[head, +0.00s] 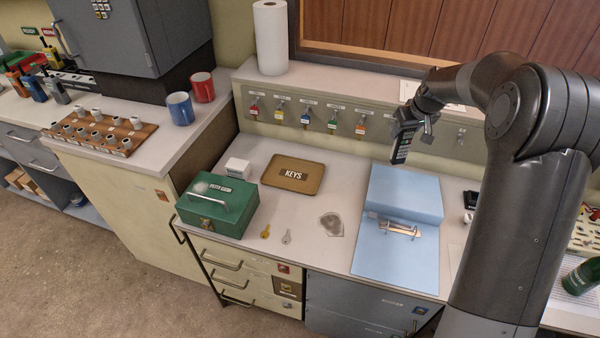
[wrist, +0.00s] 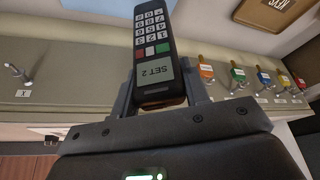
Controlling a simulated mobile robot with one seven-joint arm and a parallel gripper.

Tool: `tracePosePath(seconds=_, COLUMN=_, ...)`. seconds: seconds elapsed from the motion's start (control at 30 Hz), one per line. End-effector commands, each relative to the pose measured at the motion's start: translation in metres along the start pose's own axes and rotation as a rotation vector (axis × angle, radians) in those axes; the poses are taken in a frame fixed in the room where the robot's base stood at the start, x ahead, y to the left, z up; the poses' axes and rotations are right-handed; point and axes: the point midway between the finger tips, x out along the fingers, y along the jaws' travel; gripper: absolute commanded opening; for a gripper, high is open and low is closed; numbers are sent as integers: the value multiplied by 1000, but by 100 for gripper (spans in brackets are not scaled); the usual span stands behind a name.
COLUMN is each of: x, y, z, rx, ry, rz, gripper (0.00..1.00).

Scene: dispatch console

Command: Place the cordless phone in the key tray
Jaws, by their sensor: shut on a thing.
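The cordless phone (head: 402,149) is black with a grey keypad and hangs tilted in my gripper (head: 407,128), above the back of the desk and the blue binder. In the wrist view the phone (wrist: 154,52) shows its keypad and a screen reading "SET 2", with my gripper's fingers (wrist: 160,92) shut on its sides. The key tray (head: 293,174) is a brown shallow tray labelled "KEYS", lying flat on the desk to the left of my gripper. It looks empty. A corner of the tray (wrist: 264,14) shows upside down at the top right of the wrist view.
A green petty cash box (head: 217,204) and a white block (head: 238,168) stand left of the tray. A blue ring binder (head: 405,193) lies right of it. A key-hook rail (head: 333,122) runs behind; the desk between tray and binder is mostly clear.

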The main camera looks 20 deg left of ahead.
Motion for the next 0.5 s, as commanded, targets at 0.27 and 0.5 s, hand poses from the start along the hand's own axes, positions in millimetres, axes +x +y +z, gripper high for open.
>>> tracePosePath(seconds=0.27, x=16, y=-127, z=-39, rx=-167, ry=1, rz=-68, gripper=0)
tracePosePath(seconds=0.5, x=20, y=-177, z=-48, rx=-230, ry=1, rz=-94, gripper=0)
